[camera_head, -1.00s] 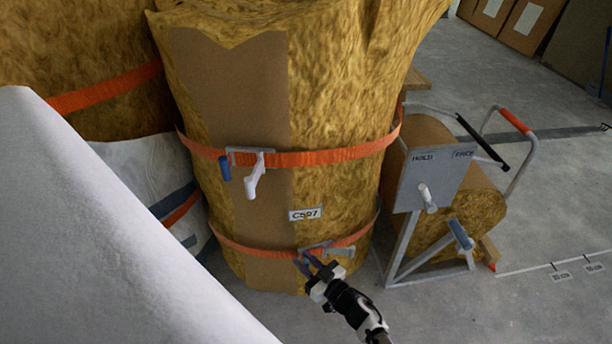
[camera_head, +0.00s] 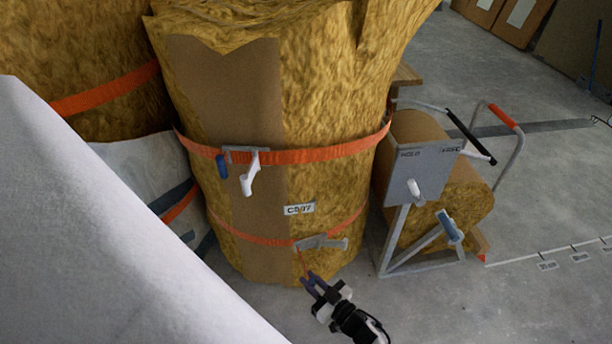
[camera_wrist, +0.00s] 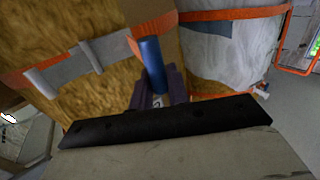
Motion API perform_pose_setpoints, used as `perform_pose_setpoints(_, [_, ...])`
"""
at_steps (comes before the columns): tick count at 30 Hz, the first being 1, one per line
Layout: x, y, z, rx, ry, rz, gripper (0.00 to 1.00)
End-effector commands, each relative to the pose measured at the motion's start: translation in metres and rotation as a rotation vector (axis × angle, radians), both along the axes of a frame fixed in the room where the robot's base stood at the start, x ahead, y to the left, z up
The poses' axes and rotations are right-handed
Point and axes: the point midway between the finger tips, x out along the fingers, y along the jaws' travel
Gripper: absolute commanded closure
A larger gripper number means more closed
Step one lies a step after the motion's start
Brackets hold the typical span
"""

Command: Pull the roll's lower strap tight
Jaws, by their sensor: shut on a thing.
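The large yellow roll (camera_head: 330,110) stands upright, with a brown paper strip and a C597 label (camera_head: 299,209). Its orange lower strap (camera_head: 245,235) runs around it near the bottom, through a grey buckle with a lever (camera_head: 322,243). A short orange tail (camera_head: 303,263) runs from the buckle down to my gripper (camera_head: 314,284). My gripper is shut on the tail's blue handle (camera_wrist: 151,62), a little out from the roll. In the wrist view the buckle (camera_wrist: 80,62) shows at the left. The strap's far side is hidden behind the roll.
The orange upper strap (camera_head: 310,155) has a white lever (camera_head: 250,174) and a blue handle (camera_head: 222,166). A grey stand with a panel (camera_head: 425,172) and a smaller roll are at the right. A white sheet (camera_head: 90,250) fills the lower left. Open floor (camera_head: 520,310) lies lower right.

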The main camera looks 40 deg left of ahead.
Motion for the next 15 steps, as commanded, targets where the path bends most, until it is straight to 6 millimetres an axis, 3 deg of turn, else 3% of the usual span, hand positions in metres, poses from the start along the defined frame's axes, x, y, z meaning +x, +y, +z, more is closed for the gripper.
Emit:
perform_pose_setpoints(4, [-0.0083, -0.0159, 0.0006, -0.002, 0.000, 0.001, 1.00])
perform_pose_setpoints(15, [-0.0115, -0.0183, -0.0009, -0.001, 0.000, 0.005, 1.00])
